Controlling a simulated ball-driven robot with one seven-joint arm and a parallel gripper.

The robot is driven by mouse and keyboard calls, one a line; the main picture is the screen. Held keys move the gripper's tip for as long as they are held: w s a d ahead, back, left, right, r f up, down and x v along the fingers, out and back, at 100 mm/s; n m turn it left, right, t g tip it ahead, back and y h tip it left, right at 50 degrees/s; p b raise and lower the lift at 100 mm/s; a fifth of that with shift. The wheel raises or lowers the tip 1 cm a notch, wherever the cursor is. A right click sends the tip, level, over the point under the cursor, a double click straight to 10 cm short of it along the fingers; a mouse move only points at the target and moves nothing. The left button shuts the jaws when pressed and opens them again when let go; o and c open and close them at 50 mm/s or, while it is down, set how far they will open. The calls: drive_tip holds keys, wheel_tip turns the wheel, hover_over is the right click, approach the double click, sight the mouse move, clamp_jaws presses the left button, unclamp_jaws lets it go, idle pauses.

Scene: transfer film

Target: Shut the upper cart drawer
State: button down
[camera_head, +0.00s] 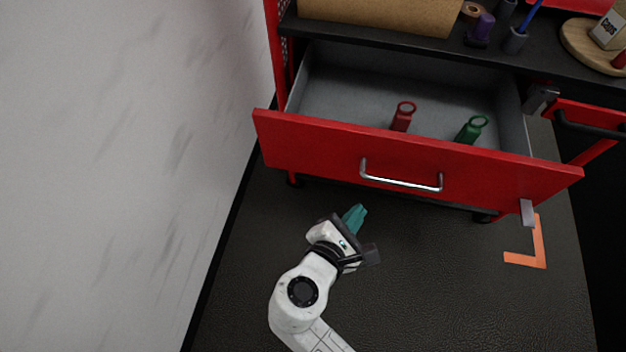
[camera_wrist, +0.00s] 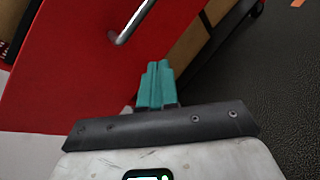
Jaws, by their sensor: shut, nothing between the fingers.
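The upper cart drawer (camera_head: 330,148) has a red front and stands pulled out, open, with a grey inside. Its silver bar handle (camera_head: 402,185) is on the middle of the front; part of the handle (camera_wrist: 126,32) shows in the wrist view. A red bottle (camera_head: 402,118) and a green bottle (camera_head: 469,131) are inside the drawer. My gripper (camera_head: 356,214) has teal fingers, shut and empty, in front of the drawer and left of the handle in the picture. In the wrist view the fingers (camera_wrist: 157,84) appear before the red drawer front (camera_wrist: 70,65). I cannot tell whether they touch it.
The black cart top (camera_head: 420,42) holds a brown roll (camera_head: 385,14), a purple item (camera_head: 481,28) and a round wooden board (camera_head: 590,48). A pale wall (camera_head: 120,150) stands close on the left. Dark floor (camera_head: 450,285) with an orange corner mark (camera_head: 538,250) is clear to the right.

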sight(301, 155)
drive_tip(key=a+n+t+y+b, duration=0.35)
drive_tip(key=a+n+t, duration=0.25)
drive_tip(key=a+n, duration=0.65)
drive_tip(key=w, duration=0.4)
drive_tip(key=w+d+m+b, duration=0.1)
drive_tip(key=w, duration=0.3)
drive_tip(key=w+d+m, duration=0.1)
drive_tip(key=w, duration=0.3)
drive_tip(key=shift+w+d+f, duration=0.1)
drive_tip(key=shift+w+f, duration=0.2)
drive_tip(key=shift+f, duration=0.1)
drive_tip(key=shift+w+d+b, duration=0.15)
drive_tip(key=shift+w+b, duration=0.15)
drive_tip(key=shift+w, duration=0.15)
drive_tip(key=b+x, duration=0.2)
drive_tip(key=x, duration=0.6)
drive_tip(key=b+x, duration=0.3)
drive_tip(key=x, duration=0.5)
drive_tip(key=r+b+x, duration=0.1)
drive_tip(key=b+x, duration=0.2)
drive_tip(key=x, duration=0.6)
drive_tip(key=shift+d, duration=0.25)
drive_tip(key=shift+w+d+r, duration=0.1)
drive_tip(key=shift+w+r, duration=0.05)
drive_tip(key=shift+w, duration=0.2)
drive_tip(key=shift+d+r+m, duration=0.15)
drive_tip(key=shift+m, duration=0.1)
